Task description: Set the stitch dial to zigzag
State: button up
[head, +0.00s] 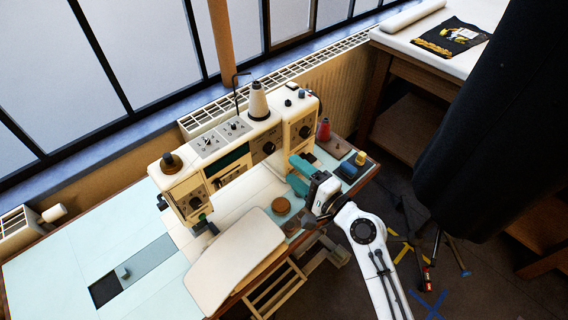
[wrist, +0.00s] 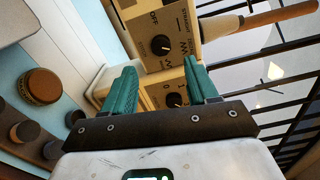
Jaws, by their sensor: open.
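The stitch dial (wrist: 160,45) is a black knob on the cream sewing machine's face, with OFF, STRAIGHT and zigzag marks around it. A second dial (wrist: 175,100), with numbers, shows between the fingers, nearer than the stitch dial. In the head view my gripper (head: 298,174) is just in front of the machine's right end.
A red spool (head: 323,130) stands to the right. Open table (head: 65,248) lies to the left.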

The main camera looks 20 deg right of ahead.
jog(key=shift+v, duration=1.45)
jog(key=s+a+f+n+g, duration=0.3)
jog(key=s+f+n+g, duration=0.55)
jog(key=s+n, duration=0.2)
jog(key=s+d+f+n+g+h, duration=0.1)
jog(key=s+d+n+g+h, duration=0.1)
jog(key=s, duration=0.6)
jog(key=s+d+f+n+g+h, duration=0.2)
jog(key=s+d+g, duration=0.3)
jog(key=s, duration=0.4)
jog(key=shift+s+d+n+g+h, duration=0.2)
jog(key=shift+d+n+g+h, duration=0.25)
jog(key=shift+h, duration=0.45)
